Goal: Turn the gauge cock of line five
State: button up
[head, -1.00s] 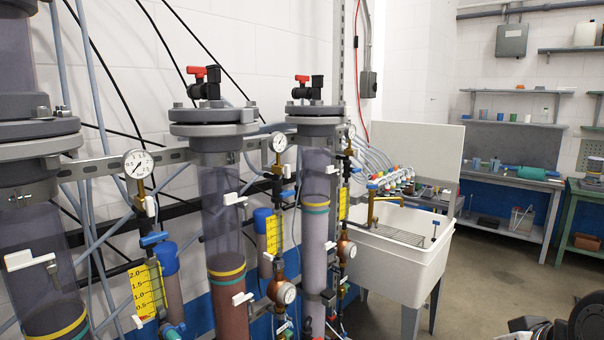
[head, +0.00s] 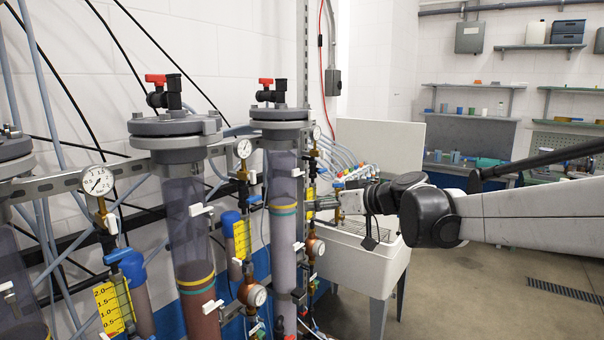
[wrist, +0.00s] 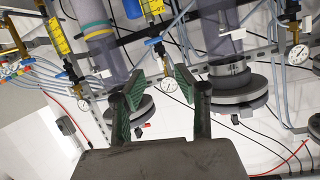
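Pressure gauges on brass fittings stand beside clear columns: a left gauge (head: 97,180), a middle gauge (head: 244,148) and a right gauge (head: 316,132). Each seems to have a blue-handled cock below; the left blue handle (head: 117,255) and middle blue handle (head: 254,199) show in the head view. I see no readable line number. My gripper (wrist: 170,66) is open and empty. In the upside-down wrist view a gauge (wrist: 170,85), seemingly the middle one, appears between the green finger pads, with its blue handle (wrist: 153,41) above. In the head view my gripper's tips are partly lost beside the right column.
The middle column (head: 182,225) and right column (head: 283,220) have wide grey flanges and red-handled valves on top. Black cables and grey tubes run along the wall. A white sink (head: 358,258) stands behind my arm. Open floor lies at right.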

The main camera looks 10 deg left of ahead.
aim_at(255, 176)
jog(key=w+a+n+y+p, duration=0.1)
jog(key=w+a, duration=0.4)
jog(key=a, duration=0.2)
jog(key=w+a+n+y+p, duration=0.1)
jog(key=w+a, duration=0.4)
jog(key=a, duration=0.2)
jog(key=w+a+r+y+p, duration=0.1)
jog(key=w+a+y+p, duration=0.1)
jog(key=w+a, duration=0.3)
jog(key=shift+w+a+n, duration=0.15)
jog(key=shift+a+n, duration=0.05)
jog(key=shift+a, duration=0.55)
jog(key=shift+w+a+n, duration=0.15)
jog(key=shift+a+n, duration=0.05)
jog(key=shift+a, duration=0.5)
grip_shut()
